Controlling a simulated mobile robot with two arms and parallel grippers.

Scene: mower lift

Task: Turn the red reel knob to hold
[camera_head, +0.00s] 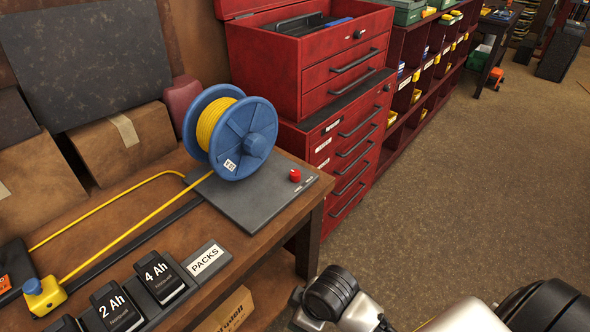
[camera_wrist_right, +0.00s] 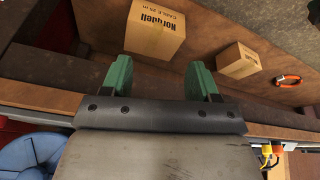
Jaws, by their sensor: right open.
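The red reel knob (camera_head: 295,175) sits on the front right corner of a dark grey base plate (camera_head: 245,210) on the workbench. Small pale markings lie beside it, too small to read. A blue reel (camera_head: 232,140) wound with yellow cord (camera_head: 208,122) stands upright on the same plate. Part of the blue reel (camera_wrist_right: 32,157) also shows at the lower left of the right wrist view; the knob is not seen there. My right gripper (camera_wrist_right: 160,78) has its two green fingers spread apart with nothing between them. My left gripper is in neither view.
Battery packs (camera_head: 160,277) stand at the bench front beside a PACKS label (camera_head: 206,259). Yellow cord runs to a yellow and blue piece (camera_head: 44,296). A red drawer cabinet (camera_head: 335,125) stands right of the bench. Cardboard boxes (camera_wrist_right: 155,31) lie below.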

